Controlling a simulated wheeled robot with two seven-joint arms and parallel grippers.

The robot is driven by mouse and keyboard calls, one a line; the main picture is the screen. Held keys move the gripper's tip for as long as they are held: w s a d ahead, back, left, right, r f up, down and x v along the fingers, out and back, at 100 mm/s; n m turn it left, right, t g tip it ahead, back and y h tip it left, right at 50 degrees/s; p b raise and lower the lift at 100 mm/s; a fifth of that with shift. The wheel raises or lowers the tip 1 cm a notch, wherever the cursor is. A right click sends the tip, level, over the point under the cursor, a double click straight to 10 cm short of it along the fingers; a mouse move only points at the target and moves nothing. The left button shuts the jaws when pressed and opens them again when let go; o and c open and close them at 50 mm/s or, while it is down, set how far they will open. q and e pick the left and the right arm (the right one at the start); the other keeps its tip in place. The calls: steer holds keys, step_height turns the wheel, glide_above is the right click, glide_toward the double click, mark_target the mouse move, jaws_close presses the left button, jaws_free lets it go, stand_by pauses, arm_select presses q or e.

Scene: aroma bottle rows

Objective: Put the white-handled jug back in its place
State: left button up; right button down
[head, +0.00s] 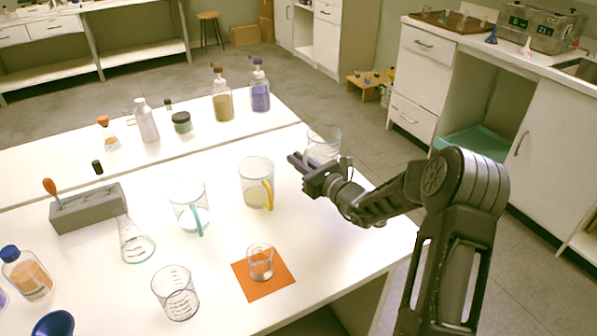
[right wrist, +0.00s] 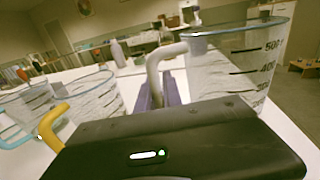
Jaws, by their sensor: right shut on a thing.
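The white-handled jug (head: 325,139) is a clear beaker-like jug at the right edge of the table, partly hidden behind my right gripper (head: 301,168). In the right wrist view the jug (right wrist: 238,70) shows dark volume marks, and its white handle (right wrist: 157,68) reaches left to my gripper's fingers. My right gripper is shut on this handle. The jug looks upright; I cannot tell whether its base touches the table. The yellow-handled jug (head: 256,181) and the blue-handled jug (head: 188,204) stand to its left in a row. My left gripper is out of view.
A small beaker (head: 260,263) stands on an orange mat (head: 283,283) at the front. Another beaker (head: 176,294), a flask (head: 134,243) and a grey rack (head: 85,210) stand farther left. Bottles, including a purple one (head: 260,92), line the back. White tabletop is bare between these.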

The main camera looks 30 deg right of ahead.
steer(key=shift+f, duration=1.8)
steer(key=shift+f, duration=0.1)
steer(key=shift+f+b, duration=0.15)
steer(key=shift+b, duration=0.15)
steer(key=c, duration=1.5)
jaws_free()
steer(key=shift+r, duration=0.2)
steer(key=shift+s, duration=0.15)
steer(key=s, duration=0.2)
steer(key=s+d, duration=0.1)
steer(key=s, duration=0.4)
steer(key=shift+s+d, duration=0.1)
steer(key=shift+d, duration=0.05)
